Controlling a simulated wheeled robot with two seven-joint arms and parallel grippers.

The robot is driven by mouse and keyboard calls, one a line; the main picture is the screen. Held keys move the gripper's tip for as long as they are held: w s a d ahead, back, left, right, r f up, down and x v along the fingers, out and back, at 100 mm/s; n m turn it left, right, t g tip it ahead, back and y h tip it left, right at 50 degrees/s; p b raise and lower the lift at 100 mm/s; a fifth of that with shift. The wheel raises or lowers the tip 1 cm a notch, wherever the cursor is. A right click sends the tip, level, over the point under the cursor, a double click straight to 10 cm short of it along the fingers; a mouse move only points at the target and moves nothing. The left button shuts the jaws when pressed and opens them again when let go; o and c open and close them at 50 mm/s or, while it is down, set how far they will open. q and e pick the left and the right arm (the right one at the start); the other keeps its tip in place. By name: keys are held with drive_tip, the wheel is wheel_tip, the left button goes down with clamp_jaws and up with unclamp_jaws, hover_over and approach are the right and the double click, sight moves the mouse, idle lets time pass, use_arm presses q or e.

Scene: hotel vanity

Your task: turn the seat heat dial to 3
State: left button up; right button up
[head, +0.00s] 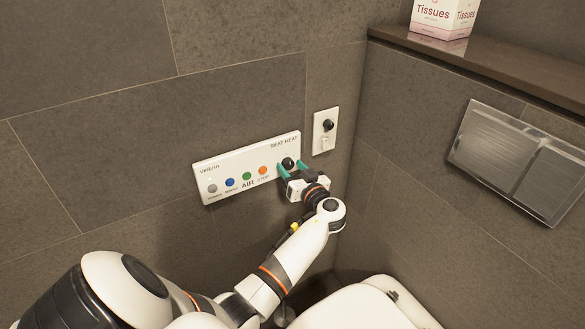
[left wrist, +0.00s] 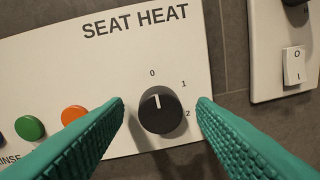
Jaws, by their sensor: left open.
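The seat heat dial (head: 288,162) is a round black knob at the right end of a white wall panel (head: 205,172). In the left wrist view the dial (left wrist: 162,112) has a white pointer line aimed up at the 0 mark. The marks 0, 1 and 2 run clockwise around it; no 3 can be seen. My left gripper (head: 291,169) is in front of the panel with its green fingers open. In the left wrist view the fingers of my left gripper (left wrist: 160,104) lie on either side of the dial, with gaps showing. My right gripper is not in view.
Grey, blue, green and orange buttons (head: 262,170) sit left of the dial. A white switch plate (head: 325,131) with a black knob and rocker is just right of the panel. A toilet (head: 360,308) is below, and a metal flush plate (head: 490,140) is on the right wall.

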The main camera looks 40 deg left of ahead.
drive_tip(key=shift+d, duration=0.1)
use_arm(q)
drive_tip(key=c, duration=1)
drive_tip(key=shift+o, duration=0.2)
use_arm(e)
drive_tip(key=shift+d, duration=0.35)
